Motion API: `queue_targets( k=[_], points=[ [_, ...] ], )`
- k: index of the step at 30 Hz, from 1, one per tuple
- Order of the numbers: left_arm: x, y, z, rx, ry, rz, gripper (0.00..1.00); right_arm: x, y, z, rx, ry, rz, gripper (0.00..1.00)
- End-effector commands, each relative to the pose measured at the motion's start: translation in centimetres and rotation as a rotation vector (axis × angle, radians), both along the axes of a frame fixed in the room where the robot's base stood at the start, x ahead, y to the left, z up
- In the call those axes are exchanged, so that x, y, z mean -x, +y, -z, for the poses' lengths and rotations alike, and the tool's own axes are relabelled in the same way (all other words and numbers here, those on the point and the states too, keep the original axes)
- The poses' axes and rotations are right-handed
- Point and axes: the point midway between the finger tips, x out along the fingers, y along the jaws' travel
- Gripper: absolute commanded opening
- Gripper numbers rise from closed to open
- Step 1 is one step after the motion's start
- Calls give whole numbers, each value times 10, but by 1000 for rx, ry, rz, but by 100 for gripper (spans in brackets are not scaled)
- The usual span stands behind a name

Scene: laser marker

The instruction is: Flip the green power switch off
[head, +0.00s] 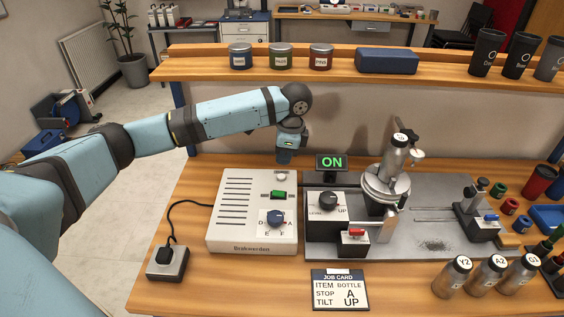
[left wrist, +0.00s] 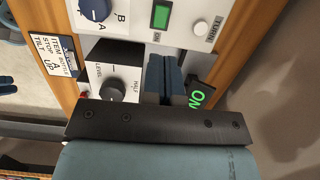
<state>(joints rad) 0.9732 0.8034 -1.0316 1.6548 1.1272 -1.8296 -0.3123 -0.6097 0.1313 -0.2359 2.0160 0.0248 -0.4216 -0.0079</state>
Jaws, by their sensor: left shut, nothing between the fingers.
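The green power switch (head: 278,195) is on the top of the white control box (head: 228,232), and it also shows in the left wrist view (left wrist: 160,14) beside a small green ON mark. A display (head: 332,163) behind the marker plate reads ON in green. My left gripper (head: 284,160) points down just behind the box's back edge, beyond the switch and apart from it. In the left wrist view its fingers (left wrist: 164,60) are shut together and empty. My right gripper is not in view.
A blue dial (head: 275,217) and a white round knob (head: 281,177) flank the switch. The metal rotary fixture (head: 385,190) holding a bottle stands to the right. A shelf (head: 440,72) with tins and cups runs behind. A job card (head: 340,290) lies in front.

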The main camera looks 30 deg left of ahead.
Motion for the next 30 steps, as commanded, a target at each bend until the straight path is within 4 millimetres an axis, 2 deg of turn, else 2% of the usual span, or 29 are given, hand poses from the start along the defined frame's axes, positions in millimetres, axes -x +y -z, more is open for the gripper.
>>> queue_targets(
  k=[1,9,15,21,30],
  points=[
    [2,2,12,-2,4,-1,0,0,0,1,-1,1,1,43],
    [6,10,69,-2,3,-2,0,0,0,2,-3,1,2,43],
    [9,14,101,-2,2,-2,0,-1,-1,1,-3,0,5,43],
    [10,16,114,-1,0,-1,0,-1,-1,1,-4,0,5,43],
    [10,16,116,-1,0,0,0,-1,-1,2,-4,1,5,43]
  ],
)
